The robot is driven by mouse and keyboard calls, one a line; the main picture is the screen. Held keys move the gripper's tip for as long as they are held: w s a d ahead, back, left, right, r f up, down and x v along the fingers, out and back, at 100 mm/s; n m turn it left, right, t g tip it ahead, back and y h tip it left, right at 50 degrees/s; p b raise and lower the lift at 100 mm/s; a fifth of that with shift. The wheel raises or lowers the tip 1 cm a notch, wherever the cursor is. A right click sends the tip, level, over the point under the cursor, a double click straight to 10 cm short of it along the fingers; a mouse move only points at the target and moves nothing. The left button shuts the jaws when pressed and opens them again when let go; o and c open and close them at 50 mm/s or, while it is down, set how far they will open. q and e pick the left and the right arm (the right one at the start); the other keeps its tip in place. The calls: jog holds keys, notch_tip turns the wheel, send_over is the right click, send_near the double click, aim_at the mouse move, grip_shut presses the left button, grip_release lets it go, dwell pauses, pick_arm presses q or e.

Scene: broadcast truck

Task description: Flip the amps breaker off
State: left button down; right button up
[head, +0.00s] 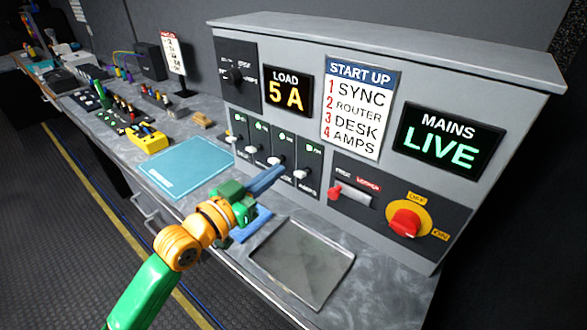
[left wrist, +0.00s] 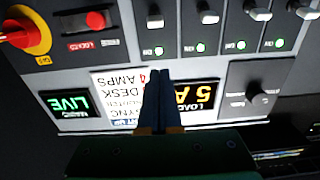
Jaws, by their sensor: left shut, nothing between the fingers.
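The amps breaker is the rightmost of a row of white-levered breakers on the grey cabinet; its lever (head: 302,174) sits low on its black plate, with a lit green lamp above. In the left wrist view, which is upside down, the amps lever (left wrist: 154,18) is the leftmost white one, beside its green lamp. My left gripper (head: 281,170) is shut and empty, its blue fingers pointing at the panel just left of the amps lever in the head view. In the left wrist view the fingertips (left wrist: 159,74) overlap the start-up sign, below the amps lever in the picture. Contact cannot be told.
The neighbouring breaker lever (head: 275,161) is close to my fingertips. A red slider (head: 334,192) and a red mains knob (head: 405,222) are to the right. The load display (head: 288,92) reads 5 A; the mains display (head: 447,139) reads LIVE. A grey tray (head: 340,258) lies on the bench.

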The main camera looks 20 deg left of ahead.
pick_arm(q)
jog(key=p, duration=0.1)
send_over(303, 173)
jog(key=s+a, duration=0.1)
jog(key=shift+s+a+r, duration=0.1)
jog(key=shift+r, duration=0.1)
jog(key=f, duration=0.3)
jog(key=shift+s+a+f, duration=0.15)
jog(key=shift+s+f, duration=0.2)
jog(key=shift+s+a+f, duration=0.1)
jog(key=shift+s+f, duration=0.1)
jog(key=shift+f, duration=0.05)
